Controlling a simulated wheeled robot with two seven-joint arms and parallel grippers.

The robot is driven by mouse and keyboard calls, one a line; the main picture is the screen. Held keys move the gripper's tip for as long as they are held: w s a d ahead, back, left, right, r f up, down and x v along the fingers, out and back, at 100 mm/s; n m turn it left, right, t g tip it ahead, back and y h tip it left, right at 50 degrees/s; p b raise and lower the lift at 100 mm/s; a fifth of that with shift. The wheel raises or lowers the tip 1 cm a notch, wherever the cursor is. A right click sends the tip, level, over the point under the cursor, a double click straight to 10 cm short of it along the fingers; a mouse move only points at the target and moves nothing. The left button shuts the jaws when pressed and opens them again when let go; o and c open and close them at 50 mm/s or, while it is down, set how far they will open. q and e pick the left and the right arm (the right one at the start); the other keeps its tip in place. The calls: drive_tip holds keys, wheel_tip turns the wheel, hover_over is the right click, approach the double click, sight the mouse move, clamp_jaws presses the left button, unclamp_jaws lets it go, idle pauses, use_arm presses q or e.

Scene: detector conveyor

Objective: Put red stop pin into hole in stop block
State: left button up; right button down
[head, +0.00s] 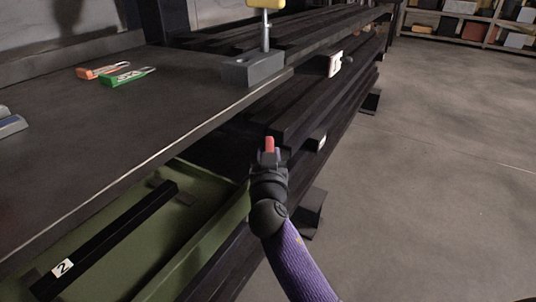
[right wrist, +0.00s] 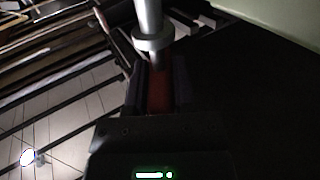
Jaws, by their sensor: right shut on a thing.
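My right gripper (head: 269,158) is below and in front of the work table's edge, its arm coming up from the bottom. It is shut on the red stop pin (head: 269,144), whose red end shows above the fingers. In the right wrist view, the pin's red grip (right wrist: 160,92) is between the fingers, with a silver collar and shaft (right wrist: 150,22) beyond. The grey stop block (head: 252,70) sits at the table's right edge, farther away and apart from the pin. A metal post with a yellow top (head: 265,5) stands at the block. My left gripper is not in view.
An orange tool (head: 103,71) and a green one (head: 127,76) lie on the dark table (head: 130,120). Dark conveyor rails (head: 325,95) with a white plate (head: 335,64) run off to the back right. A green tray (head: 100,230) lies below. Open floor is at right.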

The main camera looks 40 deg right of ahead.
drive_tip(key=shift+f+b, duration=0.7)
drive_tip(key=shift+f, duration=0.2)
drive_tip(key=shift+c, duration=1.8)
unclamp_jaws()
drive_tip(key=shift+r, duration=0.1)
